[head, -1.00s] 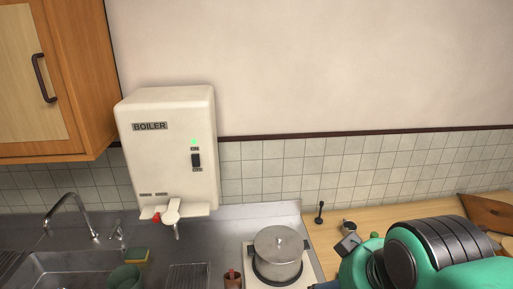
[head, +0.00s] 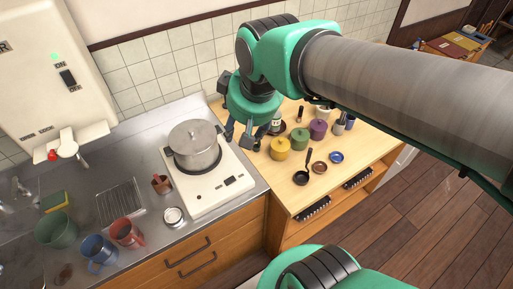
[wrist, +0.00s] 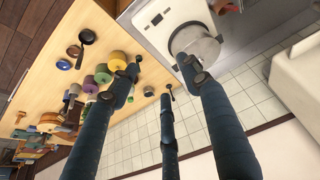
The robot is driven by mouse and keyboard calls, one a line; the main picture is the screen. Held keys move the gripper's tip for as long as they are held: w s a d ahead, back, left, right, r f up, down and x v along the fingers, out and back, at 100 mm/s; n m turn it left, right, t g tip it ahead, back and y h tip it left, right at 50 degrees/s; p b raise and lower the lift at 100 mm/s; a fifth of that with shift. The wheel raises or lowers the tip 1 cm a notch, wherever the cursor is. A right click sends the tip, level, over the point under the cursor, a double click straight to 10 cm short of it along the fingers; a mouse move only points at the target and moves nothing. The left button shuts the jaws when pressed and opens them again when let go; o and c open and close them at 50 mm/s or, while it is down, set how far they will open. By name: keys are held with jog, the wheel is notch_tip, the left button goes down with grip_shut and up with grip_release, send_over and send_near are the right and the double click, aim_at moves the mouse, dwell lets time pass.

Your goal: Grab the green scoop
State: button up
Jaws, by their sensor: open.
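I cannot make out a clear green scoop. A green lidded pot (head: 299,139) stands on the wooden counter between a yellow pot (head: 280,149) and a purple pot (head: 318,129). The green pot also shows in the wrist view (wrist: 103,74), left of my fingers. My gripper (head: 244,134) is open and empty, with its fingers spread, above the counter's left part beside the stove. In the wrist view my gripper (wrist: 165,77) has nothing between its fingers. My arm hides part of the counter's back.
A steel pot (head: 194,150) sits on the white stove (head: 217,190) left of my gripper. A small black pan (head: 301,178), a brown dish (head: 319,167) and a blue dish (head: 336,156) lie in front of the pots. A green cup (head: 57,230) stands by the sink.

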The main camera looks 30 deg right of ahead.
jog(key=w+d+f+n+g, duration=0.1)
jog(key=w+d+f+g, duration=0.1)
jog(key=w+d+f, duration=0.6)
jog(key=w+d+f+n+g, duration=0.15)
jog(key=w+d+f, duration=0.35)
jog(key=w+f, duration=0.55)
jog(key=w+d+f, duration=0.2)
jog(key=f, duration=0.2)
jog(key=w+d+f+n+g, duration=0.1)
jog(key=w+d+f, duration=0.1)
jog(key=f, duration=0.3)
jog(key=shift+w+d+p, duration=0.3)
jog(key=shift+d+p, duration=0.15)
jog(key=shift+d, duration=0.15)
jog(key=shift+f+n, duration=0.15)
jog(key=shift+n, duration=0.1)
jog(key=shift+d+f+b, duration=0.1)
jog(key=shift+f+b, duration=0.5)
jog(key=shift+f, duration=3.55)
jog(key=shift+f, duration=0.1)
jog(key=shift+w+f+b, duration=0.15)
jog(key=shift+f+b, duration=0.4)
jog(key=shift+f, duration=2)
